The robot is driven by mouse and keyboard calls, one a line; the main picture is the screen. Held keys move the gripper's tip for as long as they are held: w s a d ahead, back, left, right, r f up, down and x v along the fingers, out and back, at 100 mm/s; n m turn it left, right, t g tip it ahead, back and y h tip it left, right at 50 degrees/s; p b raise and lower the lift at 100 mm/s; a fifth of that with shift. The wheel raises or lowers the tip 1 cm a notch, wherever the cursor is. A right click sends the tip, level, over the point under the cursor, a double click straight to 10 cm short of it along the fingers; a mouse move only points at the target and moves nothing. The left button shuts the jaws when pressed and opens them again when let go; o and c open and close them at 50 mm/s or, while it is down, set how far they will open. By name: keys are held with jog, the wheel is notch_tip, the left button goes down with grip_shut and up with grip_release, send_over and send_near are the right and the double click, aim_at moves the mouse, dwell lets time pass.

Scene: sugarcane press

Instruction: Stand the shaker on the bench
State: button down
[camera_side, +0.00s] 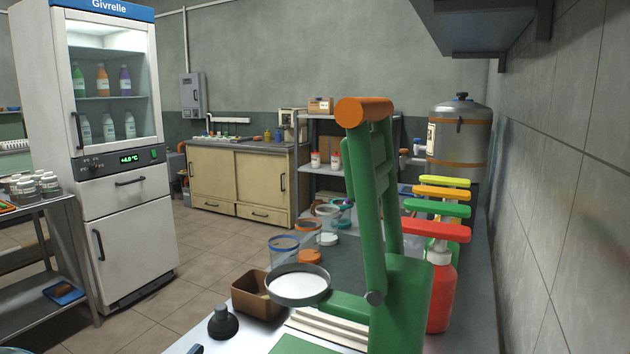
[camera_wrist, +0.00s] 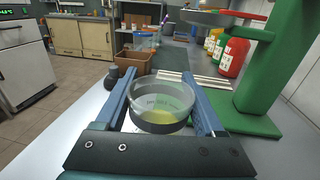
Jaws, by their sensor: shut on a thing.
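The shaker (camera_wrist: 160,100) is a clear round cup with a grey band and pale yellow contents, seen in the wrist view. My gripper (camera_wrist: 163,92) has its two blue fingers shut on the cup's sides. The shaker looks upright. I cannot tell whether its base touches the bench. The bench (camera_wrist: 88,118) is a pale surface around and below it. In the side view the shaker does not show, and the bench (camera_side: 470,300) shows on the right beside the wall.
A green press (camera_side: 385,230) with a grey round pan (camera_side: 298,288) stands right of the shaker in the wrist view. A brown box (camera_wrist: 133,63) and a dark knobbed piece (camera_side: 222,324) lie beyond. Red, green and yellow pump bottles (camera_side: 441,290) line the wall side. Bench left of my gripper is clear.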

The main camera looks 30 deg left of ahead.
jog(key=w+a+r+n+g+y, duration=0.25)
jog(key=a+r+y, duration=0.2)
jog(key=a, duration=0.75)
jog(key=w+a+r+n+g+y, duration=0.1)
jog(key=a+r+n+y, duration=0.3)
jog(key=a, duration=0.8)
jog(key=w+d+f, duration=0.6)
jog(key=d+f, duration=0.3)
jog(key=f, duration=0.1)
jog(key=shift+w+d+m, duration=0.25)
jog(key=shift+w+m, duration=0.1)
jog(key=shift+m, duration=0.1)
jog(key=shift+f+h, duration=0.2)
jog(key=shift+h, duration=0.05)
grip_release()
